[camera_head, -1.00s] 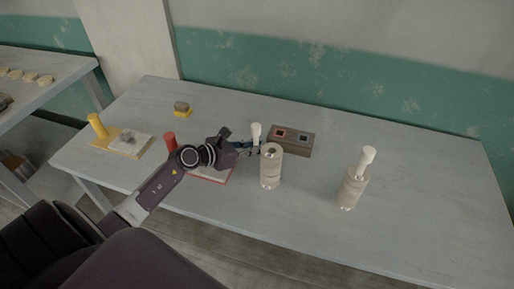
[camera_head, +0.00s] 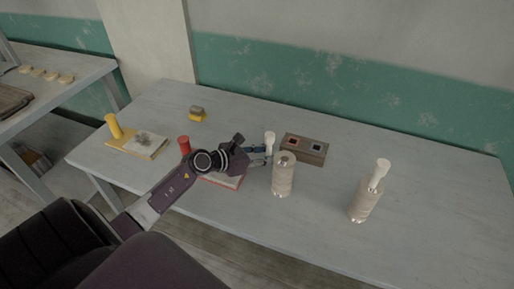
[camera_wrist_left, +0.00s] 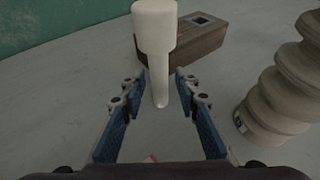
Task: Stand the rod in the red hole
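A white rod (camera_head: 269,141) with a thick head and thin lower shaft stands upright beside the block; it also shows in the wrist view (camera_wrist_left: 155,35). My left gripper (camera_head: 262,155) is at the rod. In the wrist view its blue-padded fingers (camera_wrist_left: 158,88) are apart, with the thin shaft between or just beyond their tips, apparently not clamped. The grey-brown block (camera_head: 304,156) lies just behind and right of the rod. Its top has a red-edged hole (camera_head: 293,142) on the left and a blue-edged hole (camera_head: 316,147) on the right. My right gripper is out of view.
A ribbed beige column (camera_head: 283,178) stands close right of my gripper. Another ribbed column (camera_head: 362,202) farther right bears a white-headed piece (camera_head: 380,172). A red cylinder (camera_head: 184,145), yellow cylinder (camera_head: 114,126) and sponge-like block (camera_head: 197,112) are left.

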